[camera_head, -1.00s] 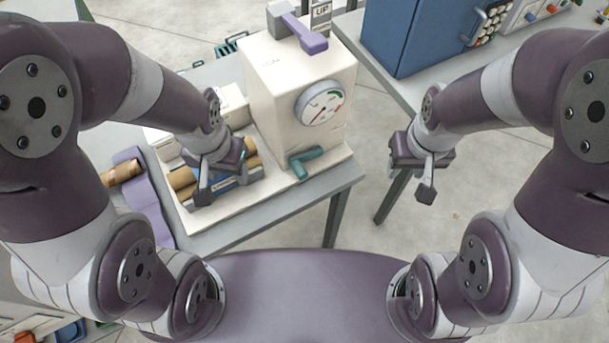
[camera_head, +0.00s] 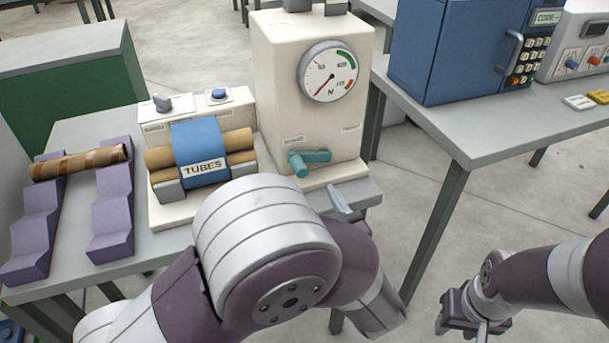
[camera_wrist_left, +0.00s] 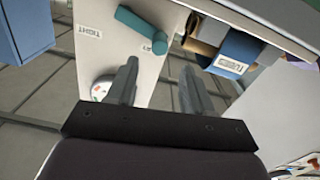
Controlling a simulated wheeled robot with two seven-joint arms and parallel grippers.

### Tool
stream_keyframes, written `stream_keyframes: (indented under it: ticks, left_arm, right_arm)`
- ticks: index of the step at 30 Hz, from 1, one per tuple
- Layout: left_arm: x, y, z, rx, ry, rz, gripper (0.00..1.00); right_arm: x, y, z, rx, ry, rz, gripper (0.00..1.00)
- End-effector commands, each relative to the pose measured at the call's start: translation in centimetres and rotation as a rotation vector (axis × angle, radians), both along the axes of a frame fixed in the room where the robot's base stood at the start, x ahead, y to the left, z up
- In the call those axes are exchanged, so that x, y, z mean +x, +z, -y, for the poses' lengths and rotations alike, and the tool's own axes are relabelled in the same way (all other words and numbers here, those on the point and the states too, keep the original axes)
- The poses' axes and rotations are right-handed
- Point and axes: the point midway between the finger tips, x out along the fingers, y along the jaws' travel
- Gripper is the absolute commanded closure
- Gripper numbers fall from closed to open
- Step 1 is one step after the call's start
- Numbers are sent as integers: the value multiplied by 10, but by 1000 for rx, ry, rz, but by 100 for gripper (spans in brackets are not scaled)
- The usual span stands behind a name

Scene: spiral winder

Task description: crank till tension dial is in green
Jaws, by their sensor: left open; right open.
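The cream winder (camera_head: 275,100) stands on the grey table. Its round tension dial (camera_head: 328,72) has a red needle pointing to the lower left, away from the green band at its upper right. The teal crank (camera_head: 311,158) is low on the winder's front. My left arm covers most of my left gripper in the head view; one grey finger (camera_head: 341,199) shows below the crank. In the left wrist view my left gripper (camera_wrist_left: 160,84) is open and empty, with the crank (camera_wrist_left: 142,30) beyond its fingertips, apart from them. My right gripper (camera_head: 468,322) is open, low at right.
Brown tubes (camera_head: 160,158) sit under a blue band labelled TUBES, left of the crank. A striped tube (camera_head: 78,162) rests on purple stepped stands (camera_head: 112,205). A blue keypad box (camera_head: 455,50) stands on the right table (camera_head: 500,130). Open floor lies between the tables.

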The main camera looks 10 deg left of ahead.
Motion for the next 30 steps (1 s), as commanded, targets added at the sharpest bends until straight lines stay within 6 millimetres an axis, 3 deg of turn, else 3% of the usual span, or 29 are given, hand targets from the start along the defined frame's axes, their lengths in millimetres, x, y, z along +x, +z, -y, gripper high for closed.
stream_keyframes:
  ticks: [6, 10, 15, 24, 29, 30]
  left_arm:
    - [47, -2, -33, -3, 4, 1, 49]
    - [66, -2, -45, -2, 1, 0, 49]
    - [77, -1, -52, -3, -2, 0, 49]
    - [79, -1, -53, -3, -3, 0, 49]
    - [79, -1, -53, -3, -3, 0, 100]
    - [79, -1, -53, -3, -3, 0, 100]
  right_arm:
    - [0, -10, 0, 0, 0, 0, 57]
    - [0, -13, 0, 0, 0, 0, 57]
    - [0, -14, 0, 0, 0, 0, 57]
    - [0, -14, 0, 0, 0, 0, 57]
    - [0, -14, 0, 0, 0, 0, 57]
    - [0, -14, 0, 0, 0, 0, 57]
